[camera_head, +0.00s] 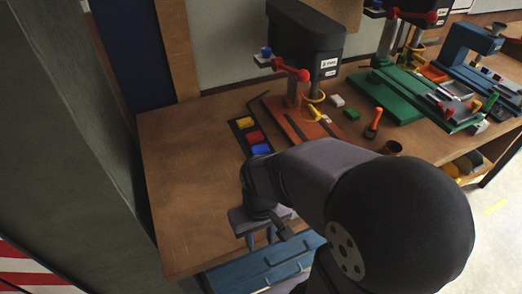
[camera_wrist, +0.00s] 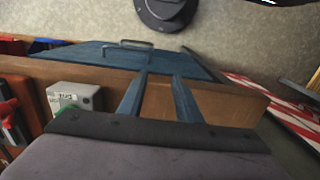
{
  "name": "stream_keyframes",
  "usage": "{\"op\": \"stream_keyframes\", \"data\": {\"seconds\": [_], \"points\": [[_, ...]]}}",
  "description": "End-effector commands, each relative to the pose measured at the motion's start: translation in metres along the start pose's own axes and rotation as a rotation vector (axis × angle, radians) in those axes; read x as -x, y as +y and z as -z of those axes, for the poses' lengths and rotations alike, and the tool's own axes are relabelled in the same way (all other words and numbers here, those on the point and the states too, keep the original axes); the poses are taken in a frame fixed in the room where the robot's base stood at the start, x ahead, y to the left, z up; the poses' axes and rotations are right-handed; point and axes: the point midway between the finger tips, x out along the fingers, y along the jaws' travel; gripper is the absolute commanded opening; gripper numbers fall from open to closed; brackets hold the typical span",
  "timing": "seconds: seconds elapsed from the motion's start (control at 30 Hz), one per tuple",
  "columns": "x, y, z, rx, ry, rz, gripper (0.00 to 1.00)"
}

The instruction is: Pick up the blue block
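The blue block (camera_head: 261,149) lies at the near end of a dark narrow tray (camera_head: 236,133) on the wooden bench. A red block (camera_head: 254,137) and a yellow block (camera_head: 244,122) lie behind it in the same tray. My gripper (camera_head: 261,241) is nearer the camera than the tray, by the bench's front edge, apart from the blue block. Its two fingers stand apart with nothing between them; they also show in the wrist view (camera_wrist: 158,80). I cannot make out the blue block in the wrist view.
A blue drawer unit (camera_head: 275,264) is below my gripper. A drill press (camera_head: 306,45) on an orange base (camera_head: 309,124) stands behind the tray. A green machine base (camera_head: 388,95) is further right. The bench's left part (camera_head: 180,170) is clear.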

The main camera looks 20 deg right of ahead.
Motion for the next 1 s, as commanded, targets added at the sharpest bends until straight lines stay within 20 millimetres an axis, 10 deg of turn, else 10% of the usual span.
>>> {"op": "stream_keyframes", "data": {"seconds": [0.57, 1.0], "points": [[0.0, 0.003, 0.012, -0.026, -0.011, -0.021, 0.43], [-0.003, 0.04, 0.133, -0.423, -0.022, -0.367, 0.43]]}}
